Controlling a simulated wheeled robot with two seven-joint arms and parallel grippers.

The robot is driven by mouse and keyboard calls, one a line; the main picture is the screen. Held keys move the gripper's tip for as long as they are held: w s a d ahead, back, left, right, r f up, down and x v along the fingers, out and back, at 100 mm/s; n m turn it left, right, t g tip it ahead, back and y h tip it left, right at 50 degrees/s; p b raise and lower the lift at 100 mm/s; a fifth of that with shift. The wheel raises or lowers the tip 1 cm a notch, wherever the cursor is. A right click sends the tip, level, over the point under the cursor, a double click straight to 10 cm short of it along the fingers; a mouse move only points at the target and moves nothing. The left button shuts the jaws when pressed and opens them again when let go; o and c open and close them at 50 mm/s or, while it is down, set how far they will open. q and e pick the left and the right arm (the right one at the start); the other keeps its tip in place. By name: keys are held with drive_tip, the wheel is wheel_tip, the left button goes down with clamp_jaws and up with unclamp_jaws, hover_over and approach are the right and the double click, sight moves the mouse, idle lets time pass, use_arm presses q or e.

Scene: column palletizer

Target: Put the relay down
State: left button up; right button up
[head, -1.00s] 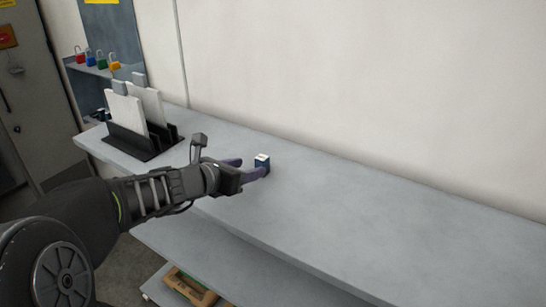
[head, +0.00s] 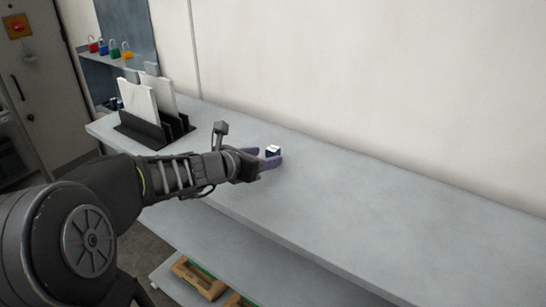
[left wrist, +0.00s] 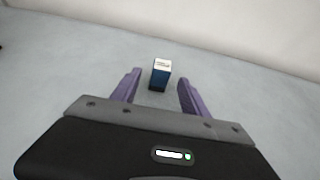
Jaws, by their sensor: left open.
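The relay is a small dark blue block with a white top (head: 272,150). It stands upright on the grey bench top (head: 330,190). In the left wrist view the relay (left wrist: 160,75) is centred between and slightly beyond the fingertips, with a gap on either side. My left gripper (head: 267,160) is open, its two purple fingers low over the bench top and pointing at the relay. In the left wrist view the gripper (left wrist: 158,82) holds nothing. My right gripper is not in view.
A black rack (head: 150,133) with white boards stands at the left end of the bench. Several coloured padlocks (head: 111,49) hang beyond it. A wooden-framed item (head: 198,278) lies on the lower shelf. The bench to the right is clear.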

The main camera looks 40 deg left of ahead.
sight(273, 155)
use_arm(q)
drive_tip(key=x, duration=0.5)
drive_tip(key=shift+f, duration=0.1)
idle(0.4)
clamp_jaws()
idle(0.4)
